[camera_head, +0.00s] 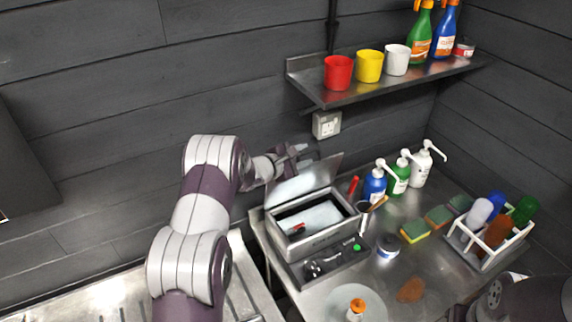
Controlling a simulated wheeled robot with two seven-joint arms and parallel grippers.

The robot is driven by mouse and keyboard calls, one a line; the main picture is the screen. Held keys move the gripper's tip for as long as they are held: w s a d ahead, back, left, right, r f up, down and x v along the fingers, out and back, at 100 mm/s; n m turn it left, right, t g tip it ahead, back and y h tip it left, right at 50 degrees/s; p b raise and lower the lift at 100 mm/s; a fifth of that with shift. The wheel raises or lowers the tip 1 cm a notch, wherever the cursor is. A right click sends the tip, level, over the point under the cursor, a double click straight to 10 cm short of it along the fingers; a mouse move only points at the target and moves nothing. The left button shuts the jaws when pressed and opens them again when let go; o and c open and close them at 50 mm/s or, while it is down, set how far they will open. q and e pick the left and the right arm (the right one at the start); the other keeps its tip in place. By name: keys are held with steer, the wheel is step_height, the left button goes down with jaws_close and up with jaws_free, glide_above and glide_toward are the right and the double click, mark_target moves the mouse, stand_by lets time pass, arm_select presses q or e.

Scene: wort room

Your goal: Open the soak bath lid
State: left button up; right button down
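The soak bath (312,243) is a steel box on the counter, left of centre. Its lid (306,180) stands raised and tilted at the back edge, so the inside shows pale liquid and a small red item. My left gripper (296,155) is behind the lid near its top left edge. I cannot tell whether it touches the lid, and its fingers are too small and partly hidden to judge. Part of my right arm shows at the bottom right corner; its gripper is not clearly visible.
Pump bottles (374,185), sponges (414,231) and a white bottle crate (487,254) stand to the right on the steel counter. A wall shelf (400,82) with cups and spray bottles hangs above. A drainboard (110,300) lies at lower left.

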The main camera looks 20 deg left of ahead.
arm_select(q)
steer(key=b+v, duration=0.2)
steer(key=v, duration=0.7)
steer(key=shift+s+a+r, duration=0.1)
steer(key=shift+r, duration=0.1)
steer(key=s+d+f+m+g+y+b, duration=0.2)
steer(key=s+d+f+m+g+b, duration=0.1)
steer(key=s+m, duration=0.4)
steer(key=s+d+f+m+g+y+b, duration=0.2)
steer(key=s+f+m, duration=0.5)
steer(key=s, duration=0.7)
steer(key=s+d+f+m+g+y+b, duration=0.2)
steer(key=s+d+f+m+g+b, duration=0.3)
steer(key=s, duration=0.5)
steer(key=m+g+b, duration=0.1)
steer(key=m+g, duration=0.1)
steer(key=shift+s+f+m, duration=0.2)
steer(key=shift+f+m, duration=0.1)
steer(key=shift+f, duration=0.05)
